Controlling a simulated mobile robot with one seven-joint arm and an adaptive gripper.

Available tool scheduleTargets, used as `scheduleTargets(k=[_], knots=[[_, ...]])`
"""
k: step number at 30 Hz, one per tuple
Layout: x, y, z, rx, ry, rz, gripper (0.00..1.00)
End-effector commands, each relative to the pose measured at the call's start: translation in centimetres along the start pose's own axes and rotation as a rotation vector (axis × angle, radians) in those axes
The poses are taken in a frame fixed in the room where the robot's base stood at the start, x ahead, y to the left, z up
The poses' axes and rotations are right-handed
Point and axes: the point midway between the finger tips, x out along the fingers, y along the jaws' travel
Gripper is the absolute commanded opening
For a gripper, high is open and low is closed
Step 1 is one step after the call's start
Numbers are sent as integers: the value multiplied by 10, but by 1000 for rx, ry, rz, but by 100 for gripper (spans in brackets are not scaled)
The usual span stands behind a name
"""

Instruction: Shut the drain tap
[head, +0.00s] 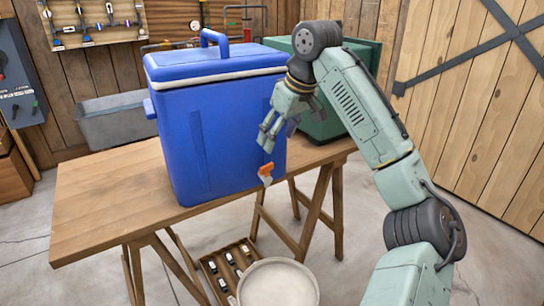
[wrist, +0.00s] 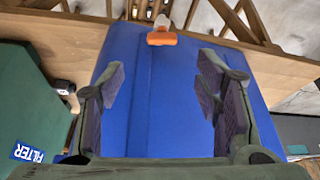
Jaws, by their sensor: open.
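The drain tap's orange handle (head: 266,170) is low on the front of the blue cooler (head: 185,140), near the table edge, with a white spout below it. In the wrist view the orange handle (wrist: 162,39) lies crosswise at the top, with the white spout (wrist: 161,21) beyond it. My gripper (head: 268,133) is above the handle in the head view, in front of the cooler. In the wrist view my gripper (wrist: 160,88) is open with nothing between its fingers. The handle is beyond the fingertips, apart from them.
The cooler stands on a wooden trestle table (head: 95,205). A green box (head: 362,53) stands behind my arm; its FILTER label (wrist: 27,153) shows in the wrist view. A grey tub (head: 115,127) is behind the table. A round pale container (head: 277,285) and a wooden crate (head: 210,268) are below.

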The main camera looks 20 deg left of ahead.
Motion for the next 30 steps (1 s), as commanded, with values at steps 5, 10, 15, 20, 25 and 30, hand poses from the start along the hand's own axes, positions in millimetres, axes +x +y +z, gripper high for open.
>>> scheduleTargets(k=[5, 10, 15, 20, 25, 30], knots=[[28, 0, 1, 1, -3, -2, 58], [61, 0, 1, 3, -3, -1, 58], [86, 0, 0, 2, -2, -1, 58], [99, 0, 0, 1, 0, 0, 58], [102, 0, 0, 1, 0, 0, 58], [102, 0, 0, 1, 0, 0, 56]])
